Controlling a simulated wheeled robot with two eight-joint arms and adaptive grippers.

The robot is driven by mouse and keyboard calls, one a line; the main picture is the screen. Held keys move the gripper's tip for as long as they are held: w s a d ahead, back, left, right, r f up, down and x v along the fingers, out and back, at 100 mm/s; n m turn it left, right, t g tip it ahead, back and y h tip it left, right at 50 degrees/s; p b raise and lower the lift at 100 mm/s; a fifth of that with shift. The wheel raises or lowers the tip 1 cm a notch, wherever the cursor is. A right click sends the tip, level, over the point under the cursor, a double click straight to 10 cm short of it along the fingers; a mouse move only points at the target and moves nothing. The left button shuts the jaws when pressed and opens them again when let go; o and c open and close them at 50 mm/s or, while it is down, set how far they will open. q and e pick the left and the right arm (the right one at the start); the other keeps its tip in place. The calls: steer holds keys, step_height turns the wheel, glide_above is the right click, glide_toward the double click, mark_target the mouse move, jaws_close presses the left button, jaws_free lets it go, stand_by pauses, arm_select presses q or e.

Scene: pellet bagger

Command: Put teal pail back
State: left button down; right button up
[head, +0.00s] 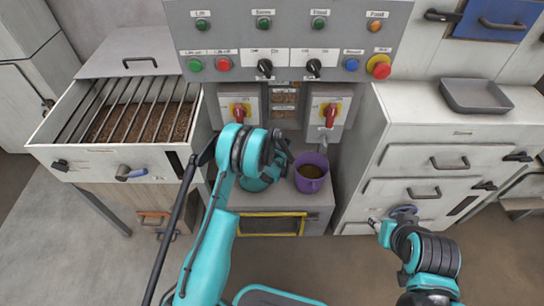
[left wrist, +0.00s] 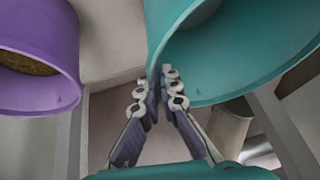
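The teal pail (head: 254,183) is on the low grey stand below the switch panel, partly hidden by my left arm. It fills the upper right of the left wrist view (left wrist: 235,75). My left gripper (left wrist: 157,78) has its fingertips close together at the left edge of the teal pail, and they look closed on its wall. In the head view the left gripper is mostly hidden behind its own wrist. My right gripper (head: 375,223) is in front of the right cabinet's lower drawer, away from the pail; its fingers are too small to read.
A purple pail (head: 311,171) with brown pellets stands close to the right of the teal one. The grey stand (head: 318,212) has cabinets on both sides. A barred pellet hopper (head: 52,140) is at left. A grey tray (head: 476,96) lies on the right cabinet.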

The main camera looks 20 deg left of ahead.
arm_select(q)
steer(key=c, duration=2.1)
jaws_free()
steer(key=shift+f, duration=0.15)
steer(key=shift+c, duration=0.2)
steer(key=o, duration=0.4)
steer(key=p+v, duration=0.4)
steer(key=v, duration=0.8)
